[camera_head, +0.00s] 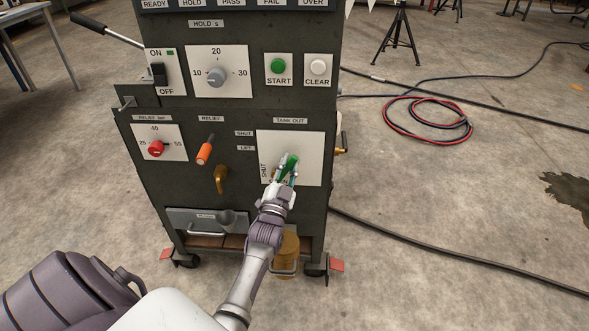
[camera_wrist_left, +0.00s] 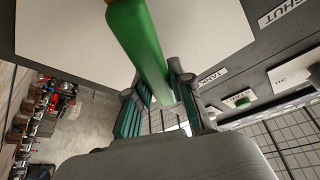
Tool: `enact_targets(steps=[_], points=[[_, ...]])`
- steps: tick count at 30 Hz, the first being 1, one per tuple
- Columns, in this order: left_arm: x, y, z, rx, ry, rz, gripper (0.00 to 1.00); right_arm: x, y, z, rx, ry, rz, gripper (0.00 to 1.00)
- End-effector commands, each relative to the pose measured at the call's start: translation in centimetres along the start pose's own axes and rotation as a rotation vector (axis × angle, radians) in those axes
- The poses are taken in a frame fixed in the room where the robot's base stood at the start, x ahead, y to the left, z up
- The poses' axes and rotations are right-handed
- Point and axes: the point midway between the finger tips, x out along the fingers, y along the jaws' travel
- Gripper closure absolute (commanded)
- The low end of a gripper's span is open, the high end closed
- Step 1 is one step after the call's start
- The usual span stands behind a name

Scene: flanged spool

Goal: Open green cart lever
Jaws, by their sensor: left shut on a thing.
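The cart (camera_head: 120,140) is a dark grey test cabinet on castors. Its green lever (camera_head: 291,160) is on the white TANK OUT plate (camera_head: 309,145), on the right of the lower front. The lever slants up and to the right in the head view. My left gripper (camera_head: 285,173) is shut on the green lever and hides part of it and of the plate's lower lettering. In the left wrist view the green lever (camera_wrist_left: 143,42) runs down between the two fingers of my left gripper (camera_wrist_left: 160,92). My right gripper is not in view.
An orange RELIEF lever (camera_head: 205,150), a brass spout (camera_head: 221,180) and a red knob (camera_head: 156,148) are left of the plate. START (camera_head: 278,66) and CLEAR (camera_head: 318,67) buttons are above. Hoses (camera_head: 428,118) lie on the floor to the right.

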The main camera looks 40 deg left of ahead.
Motion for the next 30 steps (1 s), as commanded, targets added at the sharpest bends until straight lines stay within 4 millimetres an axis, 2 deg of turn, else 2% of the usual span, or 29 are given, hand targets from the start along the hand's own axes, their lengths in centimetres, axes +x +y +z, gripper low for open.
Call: enact_targets(steps=[12,30], points=[[-0.2,-2.2,0.4,-0.266,-0.003,-0.112,1.0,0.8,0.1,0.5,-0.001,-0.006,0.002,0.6],[-0.3,-2.8,0.7,-0.351,-0.003,-0.146,1.0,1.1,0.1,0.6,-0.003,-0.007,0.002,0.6]])
